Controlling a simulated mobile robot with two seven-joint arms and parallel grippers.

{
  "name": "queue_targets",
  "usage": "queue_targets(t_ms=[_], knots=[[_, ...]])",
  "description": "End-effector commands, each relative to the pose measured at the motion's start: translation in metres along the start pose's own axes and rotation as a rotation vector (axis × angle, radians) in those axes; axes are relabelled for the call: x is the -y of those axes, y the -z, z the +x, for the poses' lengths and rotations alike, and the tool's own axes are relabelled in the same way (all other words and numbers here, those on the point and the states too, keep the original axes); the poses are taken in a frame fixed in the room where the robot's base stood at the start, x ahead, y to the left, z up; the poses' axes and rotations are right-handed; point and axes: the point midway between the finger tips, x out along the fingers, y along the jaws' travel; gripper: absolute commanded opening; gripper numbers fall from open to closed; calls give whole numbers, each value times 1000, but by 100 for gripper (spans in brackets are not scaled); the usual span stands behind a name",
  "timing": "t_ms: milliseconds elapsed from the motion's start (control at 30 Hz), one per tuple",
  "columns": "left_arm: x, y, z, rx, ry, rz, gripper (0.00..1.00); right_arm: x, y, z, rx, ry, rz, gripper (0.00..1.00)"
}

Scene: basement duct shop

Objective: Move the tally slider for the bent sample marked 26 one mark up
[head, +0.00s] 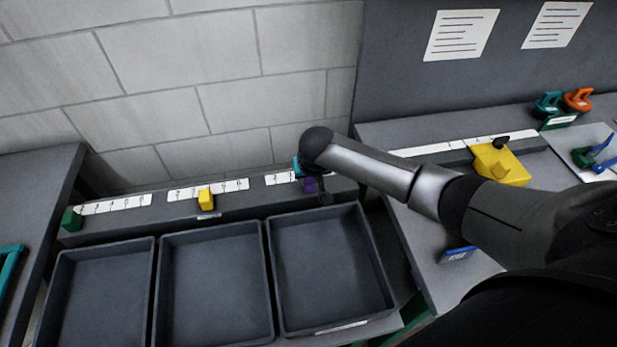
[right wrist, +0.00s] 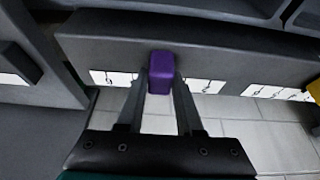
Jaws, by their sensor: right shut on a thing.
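A purple slider (head: 310,185) sits at the right end of the long grey ledge, in front of a white numbered strip (head: 281,178). My right gripper (head: 322,190) reaches down to it, and my arm hides part of that strip. In the right wrist view the two fingers of my right gripper (right wrist: 160,84) stand on either side of the purple slider (right wrist: 161,64), shut on it. Strip pieces (right wrist: 206,86) show on both sides there. Which mark the slider stands at is hidden. My left gripper is not in view.
A yellow slider (head: 206,200) and a green slider (head: 71,220) stand along the same ledge at their own strips. Three empty dark trays stand below, the nearest to my gripper being the right tray (head: 325,270). A yellow block (head: 500,165) sits on the right bench.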

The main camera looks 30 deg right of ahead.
Motion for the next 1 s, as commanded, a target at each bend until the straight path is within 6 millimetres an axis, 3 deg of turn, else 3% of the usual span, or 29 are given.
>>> queue_targets(t_ms=[767,1000], knots=[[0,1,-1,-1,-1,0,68,-1,-1,0,2,-1,0,0],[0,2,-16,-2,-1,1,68,-30,-1,-2,6,-5,2,0]])
